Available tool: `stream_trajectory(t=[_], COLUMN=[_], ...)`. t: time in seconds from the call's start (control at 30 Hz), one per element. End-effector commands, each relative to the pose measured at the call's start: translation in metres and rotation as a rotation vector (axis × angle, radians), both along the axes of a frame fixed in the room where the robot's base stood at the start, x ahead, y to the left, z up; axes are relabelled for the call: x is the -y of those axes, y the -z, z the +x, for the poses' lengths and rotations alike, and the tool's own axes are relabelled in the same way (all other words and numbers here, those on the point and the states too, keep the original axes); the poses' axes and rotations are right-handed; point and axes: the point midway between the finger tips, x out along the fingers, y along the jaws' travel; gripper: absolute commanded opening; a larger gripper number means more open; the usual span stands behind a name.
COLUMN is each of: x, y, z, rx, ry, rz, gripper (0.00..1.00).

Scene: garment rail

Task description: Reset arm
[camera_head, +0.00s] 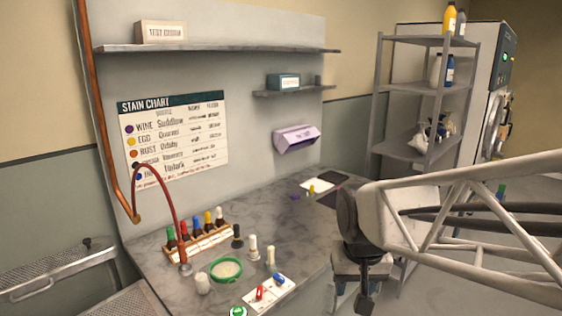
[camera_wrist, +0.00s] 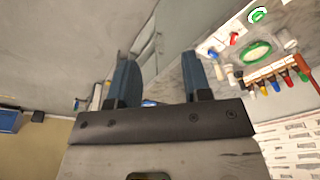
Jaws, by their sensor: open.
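My gripper (camera_wrist: 160,78) shows in the wrist view as two blue-grey fingers standing well apart with nothing between them. It is open and empty. In the head view my white lattice arm reaches in from the right, with its dark end to the right of the marble counter (camera_head: 305,228). It appears apart from the counter items. The wrist view shows the counter items at its upper right, tilted, beyond the right finger.
The counter holds a rack of colored bottles (camera_head: 198,243), a green-rimmed dish (camera_head: 226,269), a white tray (camera_head: 270,293) with red and blue pieces, and a curved red pipe (camera_head: 165,190). A grey shelf unit (camera_head: 412,90) stands behind my arm. The counter's middle is mostly clear.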

Motion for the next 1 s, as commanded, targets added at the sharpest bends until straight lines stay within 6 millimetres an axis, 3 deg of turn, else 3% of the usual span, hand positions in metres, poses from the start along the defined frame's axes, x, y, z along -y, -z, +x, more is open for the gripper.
stream_trajectory(t=[0.3,0.5,0.7,1.0], x=[0.031,0.042,0.047,0.047], y=[-0.008,-0.007,-0.006,-0.006], z=[-0.067,-0.098,-0.111,-0.112], rx=[0.043,0.063,0.07,0.07], ry=[0.007,0.009,0.008,0.008], rz=[-0.01,-0.017,-0.021,-0.021], gripper=[0.45,0.45,0.45,0.45])
